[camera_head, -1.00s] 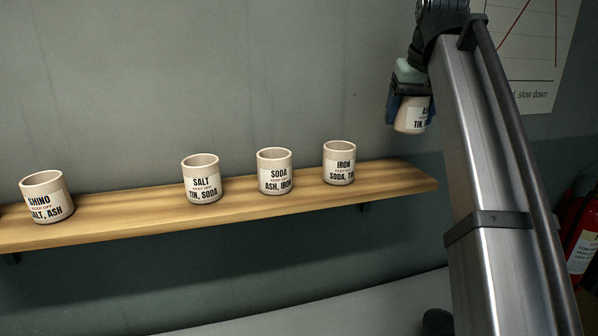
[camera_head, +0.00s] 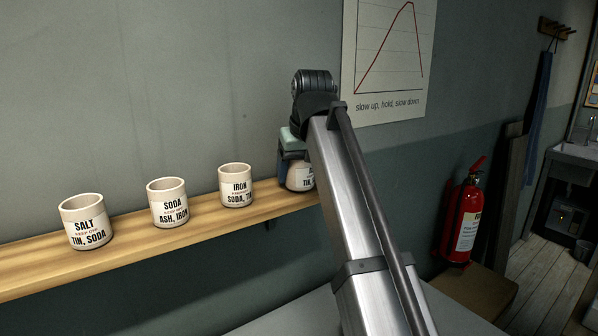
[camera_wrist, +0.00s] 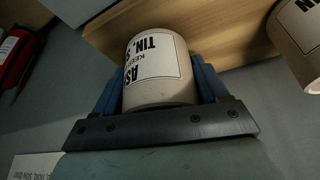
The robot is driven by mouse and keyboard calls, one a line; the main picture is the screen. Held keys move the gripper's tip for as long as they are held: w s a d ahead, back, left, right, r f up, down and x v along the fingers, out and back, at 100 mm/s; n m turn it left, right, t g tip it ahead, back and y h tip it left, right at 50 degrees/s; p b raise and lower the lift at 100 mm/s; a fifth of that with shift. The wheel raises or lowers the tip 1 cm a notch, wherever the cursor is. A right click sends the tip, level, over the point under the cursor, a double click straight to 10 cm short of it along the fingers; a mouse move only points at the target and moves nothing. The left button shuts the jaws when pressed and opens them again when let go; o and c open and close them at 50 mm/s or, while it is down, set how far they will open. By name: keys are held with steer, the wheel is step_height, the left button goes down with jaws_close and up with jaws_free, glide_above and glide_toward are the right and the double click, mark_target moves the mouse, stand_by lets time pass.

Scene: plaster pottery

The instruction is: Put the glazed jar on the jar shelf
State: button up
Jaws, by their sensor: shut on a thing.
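My gripper (camera_head: 296,160) is shut on a cream glazed jar (camera_head: 300,178), partly hidden by my arm. In the wrist view, the blue fingers of my gripper (camera_wrist: 162,88) clasp the jar (camera_wrist: 158,75) on both sides. Its visible label begins "AS" over "TIN, S"; the rest is cut off. The held jar is at the right end of the wooden shelf (camera_head: 130,257), close to its top. I cannot tell whether its base touches the wood. The shelf also shows in the wrist view (camera_wrist: 225,35).
On the shelf, left of the held jar, stand jars labelled IRON (camera_head: 237,188), SODA (camera_head: 168,205) and SALT (camera_head: 86,224). A small gap separates the IRON jar from my gripper. The wall is close behind. A red fire extinguisher (camera_head: 462,225) hangs farther right.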

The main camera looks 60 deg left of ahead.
steer(key=shift+f, duration=0.3)
steer(key=o, duration=1.1)
steer(key=v, duration=1.2)
steer(key=shift+r, duration=0.2)
